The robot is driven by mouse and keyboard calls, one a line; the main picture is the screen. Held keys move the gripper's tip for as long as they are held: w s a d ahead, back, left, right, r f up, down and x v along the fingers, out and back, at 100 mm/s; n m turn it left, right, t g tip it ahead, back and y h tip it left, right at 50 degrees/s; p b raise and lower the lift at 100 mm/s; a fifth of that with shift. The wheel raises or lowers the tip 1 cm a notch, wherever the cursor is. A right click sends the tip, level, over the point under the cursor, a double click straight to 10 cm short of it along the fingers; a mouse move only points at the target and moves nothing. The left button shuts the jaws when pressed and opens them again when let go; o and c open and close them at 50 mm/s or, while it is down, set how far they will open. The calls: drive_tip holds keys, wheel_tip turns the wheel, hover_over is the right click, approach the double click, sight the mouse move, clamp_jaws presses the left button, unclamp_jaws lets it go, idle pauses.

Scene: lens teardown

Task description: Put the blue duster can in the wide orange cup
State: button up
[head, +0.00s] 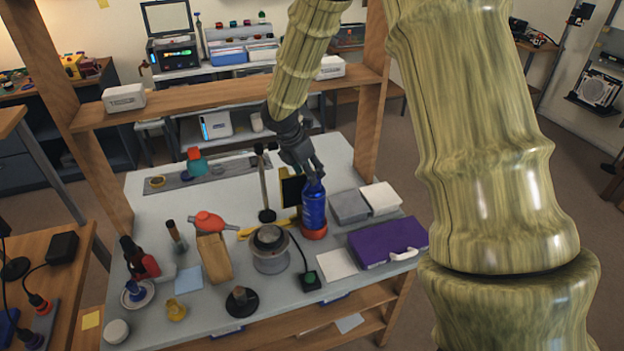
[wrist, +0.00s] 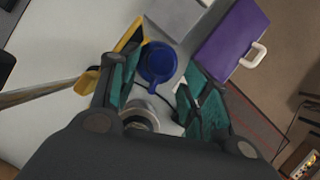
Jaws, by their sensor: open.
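The blue duster can (head: 313,208) stands upright in the wide orange cup (head: 314,233) on the workbench; the cup's orange rim shows around its base. In the wrist view the can (wrist: 157,62) is seen from above as a round blue shape, and the cup is hidden beneath it. My gripper (head: 310,172) is at the can's top, with its fingers apart. In the wrist view the gripper's (wrist: 160,75) green-padded fingers lie on either side of the can, with a visible gap to it. I cannot tell if either finger touches it.
A round metal lens part (head: 270,250) stands just left of the cup. A thin upright stand (head: 264,185) and a yellow-and-black item (head: 290,192) are close behind. A purple case (head: 385,243) and grey box (head: 349,206) lie to the right.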

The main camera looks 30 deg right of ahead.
drive_tip(key=b+v, duration=0.1)
drive_tip(key=v, duration=0.5)
